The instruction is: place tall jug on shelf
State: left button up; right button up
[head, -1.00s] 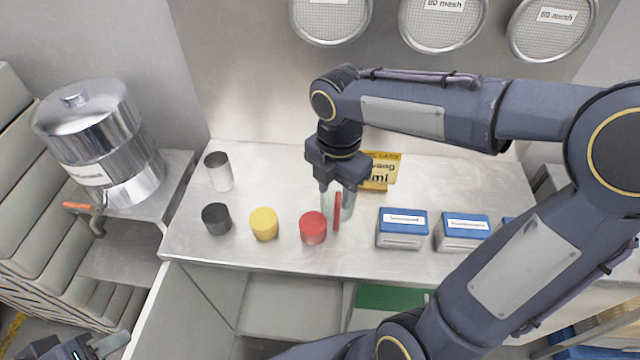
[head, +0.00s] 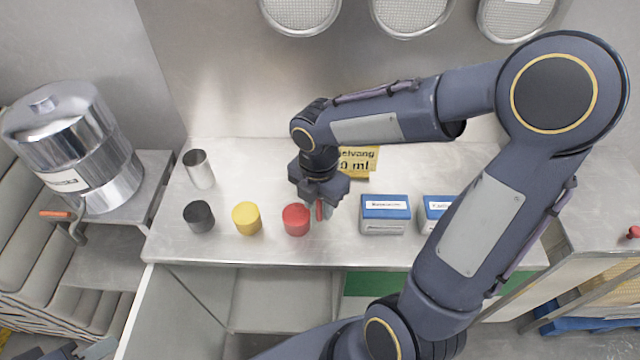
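A tall, plain metal cylinder (head: 199,170) stands upright at the back left of the steel worktop (head: 240,165). It looks like the tall jug, but I see no handle. My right gripper (head: 320,211) points down at the worktop, just right of the red round container (head: 296,220). My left gripper (head: 82,350) is partly cut off at the bottom left edge, away from the worktop.
A dark container (head: 199,217) and a yellow one (head: 247,219) stand left of the red one. Blue-topped boxes (head: 385,214) stand to the right. A yellow sign (head: 362,160) is behind my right gripper. A large metal vessel (head: 75,150) stands on the left side table.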

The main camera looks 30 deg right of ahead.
grip_shut()
